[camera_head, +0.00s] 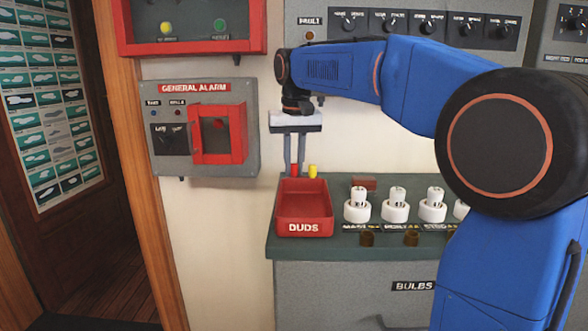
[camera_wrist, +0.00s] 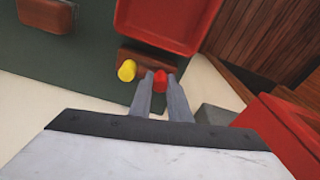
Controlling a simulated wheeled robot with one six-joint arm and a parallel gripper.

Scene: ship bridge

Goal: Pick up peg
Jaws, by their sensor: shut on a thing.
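Two small pegs, one red (camera_head: 294,169) and one yellow (camera_head: 312,171), are at the back of the green counter, behind the red DUDS tray. My gripper (camera_head: 293,171) points down with its fingers on either side of the red peg, shut on it. In the wrist view the red peg (camera_wrist: 160,79) sits between my fingertips (camera_wrist: 159,87), and the yellow peg (camera_wrist: 127,70) stands just to its left. A brown wooden block (camera_wrist: 146,60) lies by both pegs. Whether the red peg still sits in the block is hard to tell.
The DUDS tray (camera_head: 304,227) is directly in front of the pegs. White bulb holders (camera_head: 395,208) stand to its right. The general alarm box (camera_head: 203,130) with its red cover is on the wall to the left, near my gripper.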

